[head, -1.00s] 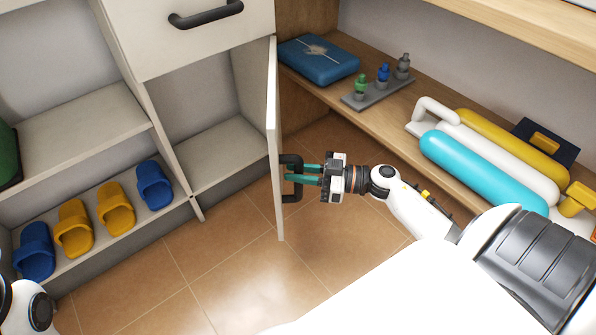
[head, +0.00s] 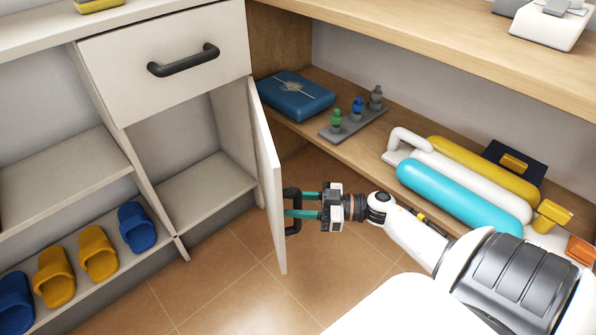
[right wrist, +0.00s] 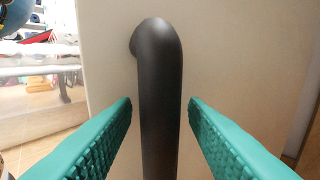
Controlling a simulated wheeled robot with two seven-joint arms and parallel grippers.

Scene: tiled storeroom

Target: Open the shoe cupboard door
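The white shoe cupboard door (head: 268,180) stands swung wide open, seen nearly edge-on, and the empty compartment (head: 205,190) behind it shows. Its black handle (head: 296,197) is on the door's right-hand face. My right gripper (head: 300,213) reaches in from the right, with its green fingers at the handle. In the right wrist view the dark handle (right wrist: 158,95) stands upright between the two fingers, with a gap on each side, so the gripper is open around it. My left gripper is not in view.
A closed drawer (head: 165,65) is above the compartment. Blue and yellow slippers (head: 98,252) lie on the low shelf at left. A wooden shelf (head: 365,140) at right holds a blue box (head: 296,95), small figures and coloured cylinders. The tiled floor (head: 235,295) is clear.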

